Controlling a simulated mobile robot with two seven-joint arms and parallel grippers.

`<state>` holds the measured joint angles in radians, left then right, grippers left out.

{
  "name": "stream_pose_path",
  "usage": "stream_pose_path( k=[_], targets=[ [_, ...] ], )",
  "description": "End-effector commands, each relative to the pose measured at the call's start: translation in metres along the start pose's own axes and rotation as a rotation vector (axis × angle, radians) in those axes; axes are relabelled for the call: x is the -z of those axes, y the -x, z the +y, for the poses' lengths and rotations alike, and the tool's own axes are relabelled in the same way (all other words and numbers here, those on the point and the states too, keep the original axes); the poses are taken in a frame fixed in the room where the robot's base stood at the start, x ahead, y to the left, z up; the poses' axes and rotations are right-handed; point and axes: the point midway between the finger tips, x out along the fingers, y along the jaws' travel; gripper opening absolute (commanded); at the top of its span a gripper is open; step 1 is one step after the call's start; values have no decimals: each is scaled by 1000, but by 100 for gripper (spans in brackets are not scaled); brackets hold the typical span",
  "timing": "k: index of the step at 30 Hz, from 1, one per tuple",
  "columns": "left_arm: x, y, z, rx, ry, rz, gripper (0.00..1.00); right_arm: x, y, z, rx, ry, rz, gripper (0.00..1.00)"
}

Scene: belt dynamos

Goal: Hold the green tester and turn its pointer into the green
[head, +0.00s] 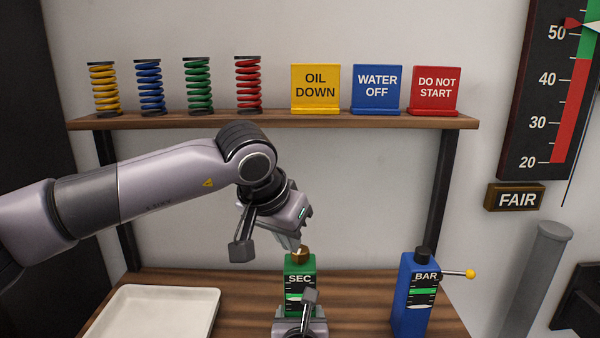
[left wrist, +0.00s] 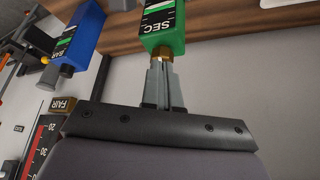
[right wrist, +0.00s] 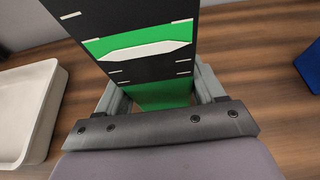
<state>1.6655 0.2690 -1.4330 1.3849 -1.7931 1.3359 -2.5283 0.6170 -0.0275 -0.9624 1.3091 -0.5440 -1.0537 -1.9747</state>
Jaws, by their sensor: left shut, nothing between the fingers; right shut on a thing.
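The green tester (head: 299,270), marked SEC, stands upright on the wooden bench with a brass knob (head: 300,255) on top. In the right wrist view its white pointer (right wrist: 147,52) lies across the lower part of the green band (right wrist: 120,43) on the black scale. My right gripper (right wrist: 158,95) is shut on the tester's lower body, one finger on each side. My left gripper (head: 298,247) is above the tester, fingers shut together with nothing between them. In the left wrist view its fingertips (left wrist: 162,64) are at the brass knob (left wrist: 162,53); whether they touch it I cannot tell.
A blue BAR tester (head: 412,300) with a yellow-tipped lever stands to the right. A white tray (head: 150,288) lies at left. Behind, a shelf (head: 280,121) holds coloured springs and three signs. A large wall gauge (head: 545,90) hangs at right above a FAIR plate (head: 515,198).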

Motion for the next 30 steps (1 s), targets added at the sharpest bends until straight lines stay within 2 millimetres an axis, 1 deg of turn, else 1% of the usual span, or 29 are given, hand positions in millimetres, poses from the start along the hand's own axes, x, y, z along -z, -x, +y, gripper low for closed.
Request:
stream_pose_path(
  k=[1, 6, 10, 30],
  targets=[
    [-4, -7, 0, -1, 1, -3, 0, 1, 0, 0, -1, -2, 2, 2],
    [-12, -22, 0, 0, 0, -2, 0, 1, 0, 0, -1, -2, 2, 2],
    [-16, -29, 0, -1, 0, 0, 0, 1, 0, 0, -1, -2, 2, 2],
    [-16, -32, 0, -1, -1, 1, 0, 1, 0, 0, -1, -2, 2, 2]
  ],
)
